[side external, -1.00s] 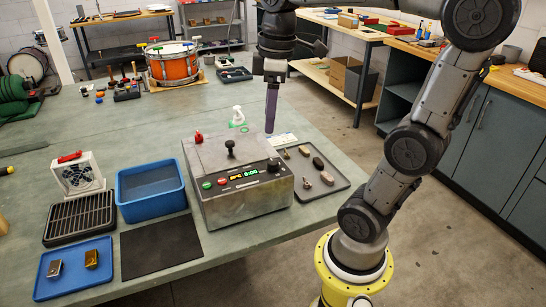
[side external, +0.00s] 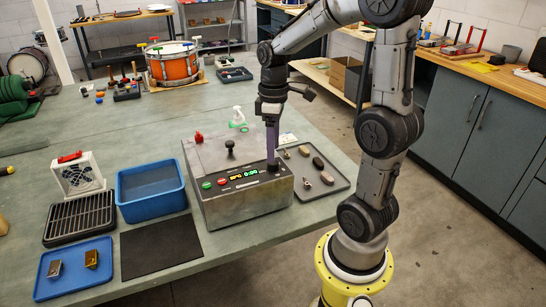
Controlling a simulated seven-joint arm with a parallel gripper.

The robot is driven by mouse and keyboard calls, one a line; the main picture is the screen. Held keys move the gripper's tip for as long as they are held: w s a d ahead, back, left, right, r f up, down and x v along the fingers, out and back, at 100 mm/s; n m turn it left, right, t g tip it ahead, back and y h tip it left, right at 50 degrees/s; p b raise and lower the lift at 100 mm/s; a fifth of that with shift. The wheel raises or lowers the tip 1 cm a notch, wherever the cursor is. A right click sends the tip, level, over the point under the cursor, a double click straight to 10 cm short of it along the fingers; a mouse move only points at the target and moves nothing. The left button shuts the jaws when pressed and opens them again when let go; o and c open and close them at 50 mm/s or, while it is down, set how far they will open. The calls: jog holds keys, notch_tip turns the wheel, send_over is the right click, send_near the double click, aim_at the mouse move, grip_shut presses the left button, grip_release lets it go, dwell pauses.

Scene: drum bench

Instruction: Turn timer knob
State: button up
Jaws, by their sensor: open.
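The timer knob (side external: 273,168) is a small dark knob at the right end of the front panel of a grey metal machine (side external: 245,203). The panel also has a green display (side external: 244,176), a green button (side external: 206,185) and a red button (side external: 222,181). My gripper (side external: 272,158) points straight down with its purple-grey fingers right at the knob. The fingers cover most of the knob. They are open, and I cannot tell whether they touch it.
A black lever knob (side external: 231,149) and a red part (side external: 199,137) stand on the machine's top. A dark tray (side external: 335,190) with small parts lies to the right. A blue bin (side external: 151,204) and black mat (side external: 140,250) are left. A spray bottle (side external: 238,117) stands behind.

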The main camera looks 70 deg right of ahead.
aim_at(273, 165)
jog(key=shift+a+f, duration=0.1)
jog(key=shift+f, duration=1.75)
grip_shut()
